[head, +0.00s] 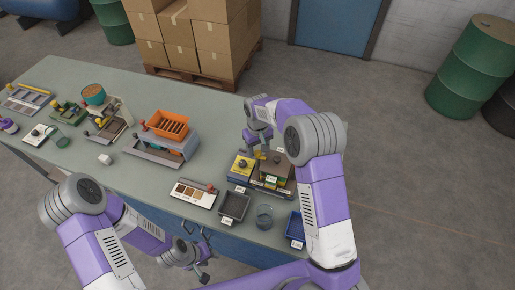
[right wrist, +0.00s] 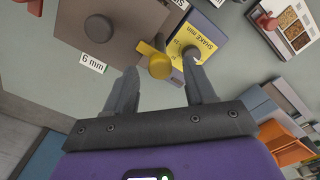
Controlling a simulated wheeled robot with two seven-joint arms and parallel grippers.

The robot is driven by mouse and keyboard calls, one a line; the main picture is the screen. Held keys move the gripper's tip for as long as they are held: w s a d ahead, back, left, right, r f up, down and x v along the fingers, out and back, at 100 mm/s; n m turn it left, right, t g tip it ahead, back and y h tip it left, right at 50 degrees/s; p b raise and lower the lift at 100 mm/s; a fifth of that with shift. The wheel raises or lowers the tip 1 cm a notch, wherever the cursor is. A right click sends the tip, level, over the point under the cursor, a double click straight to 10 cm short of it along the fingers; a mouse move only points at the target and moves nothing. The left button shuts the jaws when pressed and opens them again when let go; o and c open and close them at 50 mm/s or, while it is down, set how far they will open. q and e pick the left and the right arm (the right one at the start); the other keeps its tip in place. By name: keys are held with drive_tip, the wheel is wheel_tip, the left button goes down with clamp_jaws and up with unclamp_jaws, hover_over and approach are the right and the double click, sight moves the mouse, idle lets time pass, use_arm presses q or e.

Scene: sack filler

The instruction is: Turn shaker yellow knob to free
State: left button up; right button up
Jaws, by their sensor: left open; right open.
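The yellow knob (right wrist: 160,66) shows in the right wrist view, round and at the edge of a brown box (right wrist: 120,50), with a yellow arm beside it. My right gripper (right wrist: 162,62) is open, with the knob between its fingertips in the picture; I cannot tell whether they touch it. A yellow timer box (right wrist: 203,32) marked "SHAKE min" sits beyond the right finger, its dial partly hidden. In the head view my right gripper (head: 261,146) is over the shaker (head: 275,183), hiding the knob. My left gripper (head: 203,268) is open and empty near the table's front edge.
A "6 mm" label (right wrist: 92,63) lies beside the brown box. A sample card (head: 193,194) and an orange-topped machine (head: 168,130) are to the left.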

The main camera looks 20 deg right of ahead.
drive_tip(key=shift+s+f, duration=0.2)
drive_tip(key=shift+f, duration=0.2)
drive_tip(key=shift+w, duration=0.15)
drive_tip(key=shift+c, duration=0.3)
clamp_jaws()
